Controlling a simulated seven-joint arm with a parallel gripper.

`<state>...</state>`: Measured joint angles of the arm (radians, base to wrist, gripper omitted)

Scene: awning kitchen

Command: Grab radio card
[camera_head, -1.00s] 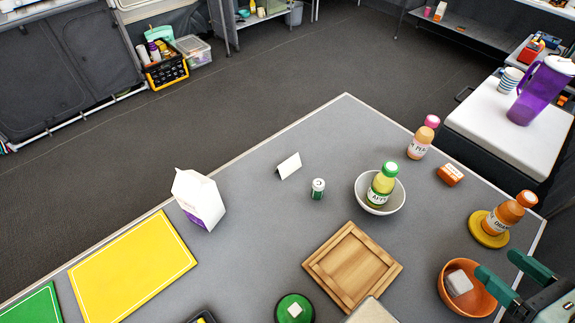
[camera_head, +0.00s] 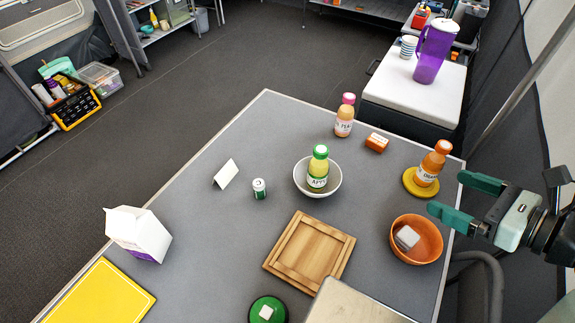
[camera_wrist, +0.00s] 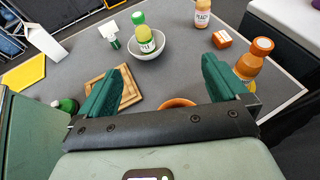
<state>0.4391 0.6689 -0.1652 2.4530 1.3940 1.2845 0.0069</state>
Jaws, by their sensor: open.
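A small white folded card (camera_head: 226,173) stands tent-like on the grey table (camera_head: 206,215), left of a small green-and-white can (camera_head: 259,188). No writing on it is readable, and I cannot tell whether it is the radio card. My gripper (camera_head: 448,195) is open and empty at the table's right side. It is above and beside the orange bowl (camera_head: 428,240) and near the orange-juice bottle (camera_head: 432,163), well away from the card. In the wrist view, the green fingers (camera_wrist: 163,72) are spread apart with nothing between them.
A white bowl (camera_head: 330,190) holds an apple bottle (camera_head: 318,168). A peach bottle (camera_head: 344,118) and an orange box (camera_head: 377,142) stand behind it. A wooden board (camera_head: 308,253), a white carton (camera_head: 138,233) and a yellow mat (camera_head: 98,297) surround clear grey table.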

